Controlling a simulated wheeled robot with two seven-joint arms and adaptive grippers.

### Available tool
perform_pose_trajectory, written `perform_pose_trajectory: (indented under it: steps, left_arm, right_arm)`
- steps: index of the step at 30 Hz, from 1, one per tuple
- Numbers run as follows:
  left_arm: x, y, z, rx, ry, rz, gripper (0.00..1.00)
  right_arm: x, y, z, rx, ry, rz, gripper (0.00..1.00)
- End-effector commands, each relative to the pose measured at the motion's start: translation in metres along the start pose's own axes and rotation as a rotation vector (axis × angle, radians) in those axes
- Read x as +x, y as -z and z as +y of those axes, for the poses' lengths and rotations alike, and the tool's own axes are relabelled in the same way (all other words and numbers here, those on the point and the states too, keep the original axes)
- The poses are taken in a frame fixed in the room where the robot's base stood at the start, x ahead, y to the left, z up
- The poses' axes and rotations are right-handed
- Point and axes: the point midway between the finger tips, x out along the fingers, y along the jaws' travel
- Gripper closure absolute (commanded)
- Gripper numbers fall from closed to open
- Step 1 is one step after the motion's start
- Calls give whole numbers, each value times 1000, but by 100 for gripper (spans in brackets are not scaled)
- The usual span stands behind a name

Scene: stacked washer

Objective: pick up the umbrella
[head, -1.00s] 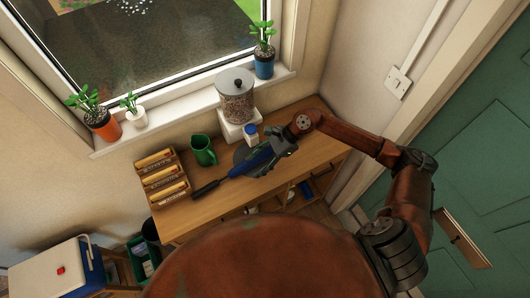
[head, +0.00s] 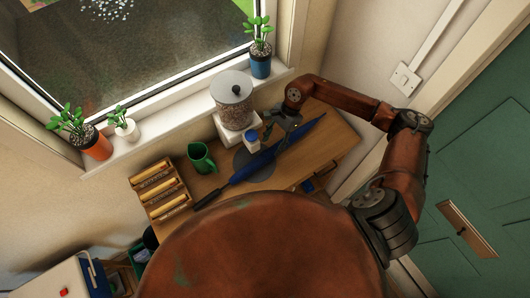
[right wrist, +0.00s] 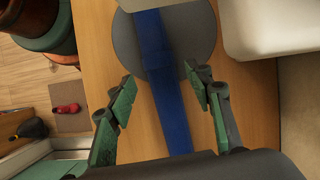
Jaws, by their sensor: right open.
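The blue umbrella (head: 262,160) with a dark handle lies slantwise on the wooden counter, across a grey round disc (head: 244,160). Its handle points to the lower left and its tip to the upper right. My right gripper (head: 277,131) is at the umbrella's far side, beside its upper half. In the right wrist view, the open fingers (right wrist: 159,80) are spread, with the blue umbrella (right wrist: 172,112) running between them in the picture and nothing gripped. I cannot tell the height of the fingers above it. The left gripper is not in view.
A white bottle with a blue lid (head: 251,139) stands close to the right gripper. A green mug (head: 201,159), a wooden rack (head: 161,190) and a lidded jar (head: 233,105) are also on the counter. The window and wall bound the back.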

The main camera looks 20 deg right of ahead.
Motion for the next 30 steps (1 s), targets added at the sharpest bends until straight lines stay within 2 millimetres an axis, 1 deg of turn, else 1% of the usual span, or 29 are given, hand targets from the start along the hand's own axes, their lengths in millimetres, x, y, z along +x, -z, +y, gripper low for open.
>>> perform_pose_trajectory:
  steps: [1,6,9,11,15,18,23,26,30]
  left_arm:
    - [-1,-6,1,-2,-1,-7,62]
    - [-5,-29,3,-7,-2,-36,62]
    - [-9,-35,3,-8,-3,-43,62]
    - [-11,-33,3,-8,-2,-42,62]
    - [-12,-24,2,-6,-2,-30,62]
    - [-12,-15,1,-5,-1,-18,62]
    - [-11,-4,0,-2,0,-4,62]
    - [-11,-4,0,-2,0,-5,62]
    - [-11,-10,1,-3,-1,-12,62]
  right_arm:
    - [6,-3,-2,-4,-2,-2,53]
    - [19,-6,-3,-12,-3,-2,53]
    - [32,-6,-1,-10,-6,-4,53]
    - [40,-5,1,-10,-5,-4,53]
    - [60,-4,1,-10,-4,-3,53]
    - [63,-3,1,-10,-2,-2,53]
    - [63,-2,1,-8,-1,-1,53]
    - [63,-2,1,-8,-1,-1,60]
    - [63,-2,1,-8,-1,-1,70]
